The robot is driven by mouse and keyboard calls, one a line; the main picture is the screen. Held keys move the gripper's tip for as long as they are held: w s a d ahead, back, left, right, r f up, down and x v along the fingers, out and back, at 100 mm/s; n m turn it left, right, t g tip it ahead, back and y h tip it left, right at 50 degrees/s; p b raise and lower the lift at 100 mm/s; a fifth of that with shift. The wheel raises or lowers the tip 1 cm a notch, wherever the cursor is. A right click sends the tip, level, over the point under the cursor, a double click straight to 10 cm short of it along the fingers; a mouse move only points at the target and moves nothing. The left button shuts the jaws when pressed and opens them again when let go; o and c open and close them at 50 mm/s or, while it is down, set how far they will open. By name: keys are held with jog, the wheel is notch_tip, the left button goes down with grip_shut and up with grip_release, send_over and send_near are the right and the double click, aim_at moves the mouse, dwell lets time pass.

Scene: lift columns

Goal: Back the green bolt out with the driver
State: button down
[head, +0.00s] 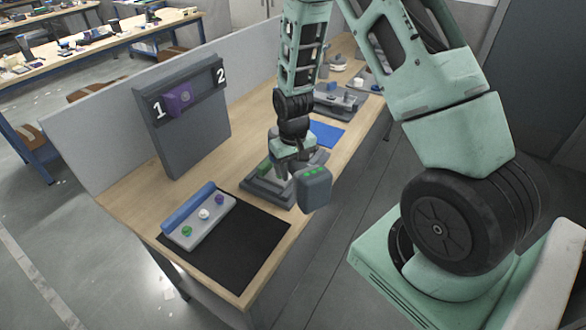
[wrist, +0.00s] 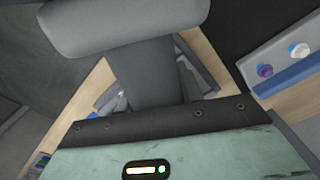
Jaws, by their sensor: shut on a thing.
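The green bolt (head: 186,231) stands at the near end of a grey block with a blue back strip (head: 201,199). A white bolt (head: 204,214) and a purple bolt (head: 214,199) stand in line behind it. My gripper (head: 293,158) is shut on the driver (head: 315,188), a dark grey tool with green lights, held to the right of the block and apart from it. In the wrist view the driver (wrist: 125,24) fills the upper middle; its tip cannot be made out. The purple bolt (wrist: 265,71) and white bolt (wrist: 300,50) show there; the green one does not.
The block lies on a black mat (head: 245,245) at the bench's near end. A grey upright panel (head: 185,140) marked 1 and 2 holds a purple piece (head: 179,99) at 1. A grey fixture (head: 265,190) sits beneath my gripper, with a blue mat (head: 328,134) beyond.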

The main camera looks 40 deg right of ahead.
jog(key=shift+f+b, duration=0.4)
jog(key=shift+f, duration=0.15)
dwell(1.4)
jog(key=shift+r+p, duration=0.65)
jog(key=shift+r, duration=0.15)
dwell(2.1)
jog(key=shift+r+p, duration=1.8)
jog(key=shift+r, duration=0.65)
